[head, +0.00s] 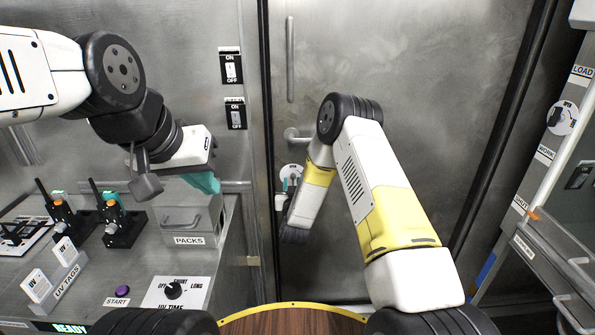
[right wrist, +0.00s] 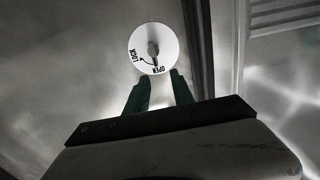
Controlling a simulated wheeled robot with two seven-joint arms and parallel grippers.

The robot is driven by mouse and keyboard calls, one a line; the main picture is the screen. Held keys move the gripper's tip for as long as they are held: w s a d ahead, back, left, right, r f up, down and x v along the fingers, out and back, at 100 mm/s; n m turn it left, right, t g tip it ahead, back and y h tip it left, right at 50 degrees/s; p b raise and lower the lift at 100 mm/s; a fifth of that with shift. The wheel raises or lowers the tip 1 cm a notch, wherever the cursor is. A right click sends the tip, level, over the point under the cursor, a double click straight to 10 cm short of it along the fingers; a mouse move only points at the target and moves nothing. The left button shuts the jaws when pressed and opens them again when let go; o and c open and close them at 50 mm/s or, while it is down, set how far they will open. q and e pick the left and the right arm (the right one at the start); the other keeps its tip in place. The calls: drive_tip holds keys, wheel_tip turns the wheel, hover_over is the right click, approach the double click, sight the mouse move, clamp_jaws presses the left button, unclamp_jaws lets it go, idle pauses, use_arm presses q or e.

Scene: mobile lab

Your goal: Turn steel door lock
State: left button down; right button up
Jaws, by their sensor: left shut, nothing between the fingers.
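The steel door (head: 430,110) fills the middle of the head view. Its lock is a round white dial (head: 291,171) low on the door's left side. In the right wrist view the dial (right wrist: 140,38) bears the words LOCK and OPEN, an arrow and a small grey knob (right wrist: 153,50). The knob stands roughly upright in that picture. My right gripper (right wrist: 160,75) is open, its teal fingers apart just below the dial, with nothing seen between them. Whether they touch the dial is unclear. My left gripper (head: 206,182) is shut and empty above the left counter.
A lever handle (head: 297,135) sits above the lock, and a vertical bar handle (head: 290,60) higher up. The left counter holds a PACKS drawer box (head: 190,222), UV tags (head: 52,270) and a timer dial (head: 173,290). Shelving (head: 560,235) stands at right.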

sight(293, 178)
drive_tip(key=w, duration=0.2)
drive_tip(key=w+f, duration=0.1)
drive_tip(key=w, duration=0.4)
drive_tip(key=shift+d+f, duration=0.15)
drive_tip(key=shift+f, duration=0.15)
clamp_jaws()
